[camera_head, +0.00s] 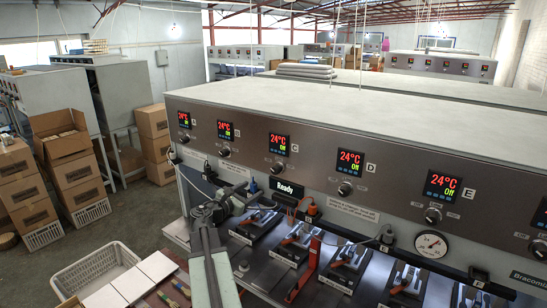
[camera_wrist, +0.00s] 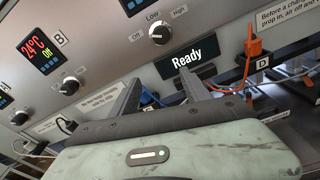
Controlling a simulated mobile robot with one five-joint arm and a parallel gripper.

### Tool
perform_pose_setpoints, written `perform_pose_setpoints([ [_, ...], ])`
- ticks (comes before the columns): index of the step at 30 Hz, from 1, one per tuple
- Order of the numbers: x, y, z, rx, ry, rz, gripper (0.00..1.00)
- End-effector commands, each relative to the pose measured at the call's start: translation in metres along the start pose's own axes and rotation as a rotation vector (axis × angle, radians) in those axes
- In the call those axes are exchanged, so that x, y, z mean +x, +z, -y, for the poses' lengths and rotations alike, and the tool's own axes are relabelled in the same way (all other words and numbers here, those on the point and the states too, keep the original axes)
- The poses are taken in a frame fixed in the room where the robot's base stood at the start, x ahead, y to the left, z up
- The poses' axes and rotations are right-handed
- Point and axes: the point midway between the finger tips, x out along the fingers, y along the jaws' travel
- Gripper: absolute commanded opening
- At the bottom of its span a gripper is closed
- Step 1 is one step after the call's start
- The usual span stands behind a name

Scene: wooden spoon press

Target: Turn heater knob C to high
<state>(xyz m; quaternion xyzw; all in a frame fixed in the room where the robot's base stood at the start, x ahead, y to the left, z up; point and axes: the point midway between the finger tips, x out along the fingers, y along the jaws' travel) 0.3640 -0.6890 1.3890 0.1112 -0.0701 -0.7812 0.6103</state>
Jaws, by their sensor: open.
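Knob C (camera_head: 277,168) is a small round silver knob on the steel panel, below the C display (camera_head: 279,143), which shows 24°C in red. In the wrist view knob C (camera_wrist: 159,34) sits at the top, between the Off, Low and High marks; its exact pointer direction is too small to read. My gripper (camera_wrist: 160,80) is open and empty, its two dark fingers apart, pointing at the panel below knob C and left of the Ready sign (camera_wrist: 194,59). In the head view my gripper (camera_head: 232,196) is low and left of knob C, apart from it.
Knob B (camera_wrist: 69,87) is left of knob C, and knob D (camera_head: 345,188) is right. Below the panel are presses, cables and an orange lever (camera_head: 306,262). A white basket (camera_head: 95,275) and cardboard boxes (camera_head: 70,165) stand at left.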

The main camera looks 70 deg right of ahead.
Motion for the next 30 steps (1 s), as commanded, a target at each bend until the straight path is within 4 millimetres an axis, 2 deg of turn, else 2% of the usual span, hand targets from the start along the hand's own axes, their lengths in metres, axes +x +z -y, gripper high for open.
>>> perform_pose_setpoints([
  [1, 0.016, 0.025, 0.007, -0.07, -0.005, 0.039, 0.55],
  [4, 0.03, 0.041, 0.015, -0.16, -0.007, 0.084, 0.55],
  [10, 0.035, 0.042, 0.017, -0.177, -0.007, 0.092, 0.55],
  [13, 0.044, 0.042, 0.016, -0.176, -0.009, 0.092, 0.55],
  [24, 0.106, 0.048, 0.017, -0.173, -0.01, 0.091, 0.55],
  [30, 0.109, 0.048, 0.017, -0.173, -0.008, 0.09, 0.55],
])
